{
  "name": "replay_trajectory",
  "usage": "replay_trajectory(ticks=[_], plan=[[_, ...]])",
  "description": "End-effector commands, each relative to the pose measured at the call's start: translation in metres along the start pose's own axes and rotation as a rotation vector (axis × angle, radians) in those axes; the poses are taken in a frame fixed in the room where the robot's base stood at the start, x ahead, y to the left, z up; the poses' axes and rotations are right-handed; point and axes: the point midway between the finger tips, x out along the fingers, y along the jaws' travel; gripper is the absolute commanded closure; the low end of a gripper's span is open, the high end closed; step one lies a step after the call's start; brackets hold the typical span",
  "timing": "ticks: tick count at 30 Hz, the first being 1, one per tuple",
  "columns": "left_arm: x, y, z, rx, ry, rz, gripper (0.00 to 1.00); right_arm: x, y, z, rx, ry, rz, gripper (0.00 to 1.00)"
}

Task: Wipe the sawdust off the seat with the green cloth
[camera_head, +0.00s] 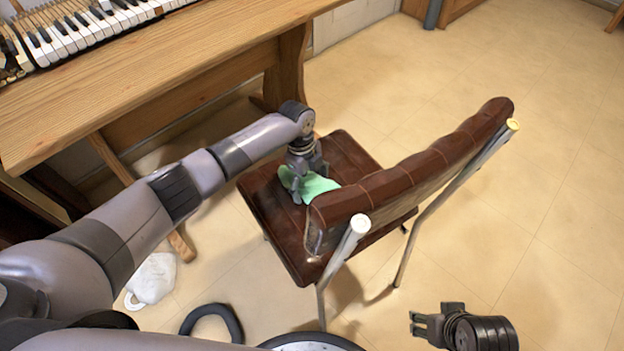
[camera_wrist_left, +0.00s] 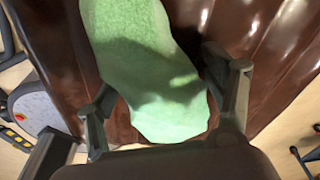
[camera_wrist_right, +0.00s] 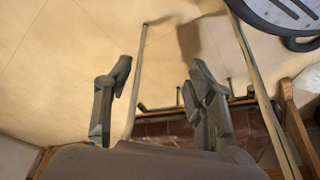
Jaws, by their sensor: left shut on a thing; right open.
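The brown padded seat (camera_head: 268,208) belongs to a chair with metal legs and a brown backrest (camera_head: 420,172). The green cloth (camera_head: 316,186) is on the seat near the backrest. My left gripper (camera_head: 300,186) is shut on the cloth and points down at the seat. In the left wrist view the cloth (camera_wrist_left: 150,65) lies between the fingers and spreads over the brown padding (camera_wrist_left: 245,30). I cannot make out any sawdust on the visible seat. My right gripper (camera_head: 418,325) is open and empty, low at the right of the chair; its fingers (camera_wrist_right: 160,100) show apart in the right wrist view.
A wooden piano bench or desk (camera_head: 130,85) with keys (camera_head: 70,30) stands at the upper left, close to the seat. A white lump (camera_head: 152,280) and a dark ring (camera_head: 212,322) are on the floor at the lower left. The tiled floor (camera_head: 540,150) at the right is clear.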

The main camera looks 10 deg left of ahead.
Motion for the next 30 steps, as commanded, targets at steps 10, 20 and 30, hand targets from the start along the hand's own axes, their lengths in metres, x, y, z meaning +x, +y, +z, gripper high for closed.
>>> replay_trajectory(ticks=[10,20,30], plan=[[0.002,0.012,0.004,-0.003,-0.001,0.008,0.65,0.028,-0.002,0.003,-0.002,-0.016,-0.003,0.50],[0.003,0.017,0.007,-0.003,-0.003,0.010,0.65,0.044,-0.002,0.006,-0.003,-0.024,-0.005,0.50],[0.002,0.025,0.009,-0.002,-0.004,0.012,0.65,0.073,-0.004,0.016,-0.006,-0.040,-0.008,0.50]])
